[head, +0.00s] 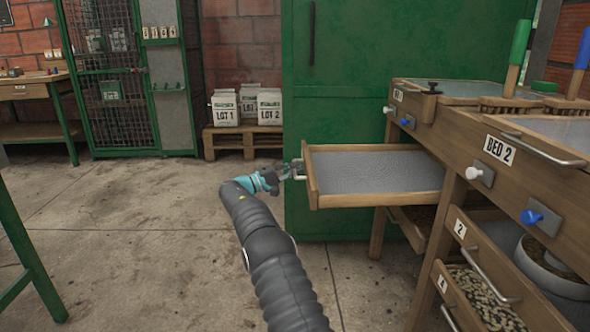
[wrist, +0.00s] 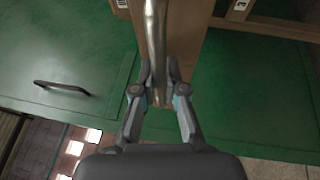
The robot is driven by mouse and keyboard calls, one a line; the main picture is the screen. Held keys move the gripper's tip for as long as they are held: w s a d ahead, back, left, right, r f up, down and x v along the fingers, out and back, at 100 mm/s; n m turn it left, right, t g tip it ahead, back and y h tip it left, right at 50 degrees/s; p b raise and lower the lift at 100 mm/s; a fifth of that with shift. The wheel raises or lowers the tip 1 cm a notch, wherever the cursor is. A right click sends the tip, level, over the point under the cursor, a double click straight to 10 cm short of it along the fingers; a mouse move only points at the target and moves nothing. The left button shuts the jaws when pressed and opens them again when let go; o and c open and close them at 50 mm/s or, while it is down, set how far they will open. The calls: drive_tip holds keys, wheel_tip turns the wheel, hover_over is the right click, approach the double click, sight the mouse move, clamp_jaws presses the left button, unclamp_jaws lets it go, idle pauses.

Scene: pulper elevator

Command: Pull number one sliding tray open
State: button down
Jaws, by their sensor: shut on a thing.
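A wooden sliding tray (head: 312,190) with a grey mesh bottom stands pulled far out to the left from under the bed at the right. Its front carries a metal bar handle (head: 298,165). My gripper (head: 286,173) is at this handle, and its fingers are shut on it. In the wrist view the handle (wrist: 154,35) runs between the two fingertips of my gripper (wrist: 158,80), in front of the tray's wooden front (wrist: 188,45). A label at the top edge there is cut off, so I cannot read its number.
A tall green cabinet (head: 345,80) stands behind the tray. Bed 2 (head: 455,150), with trays 2 (head: 470,245) and 4 (head: 450,300) below, is in the right foreground. Another tray labelled 3 (wrist: 238,8) shows in the wrist view. The concrete floor (head: 140,220) at left is clear.

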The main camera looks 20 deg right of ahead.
drive_tip(key=c, duration=1.2)
unclamp_jaws()
drive_tip(key=v, duration=1.2)
drive_tip(key=shift+d, duration=0.1)
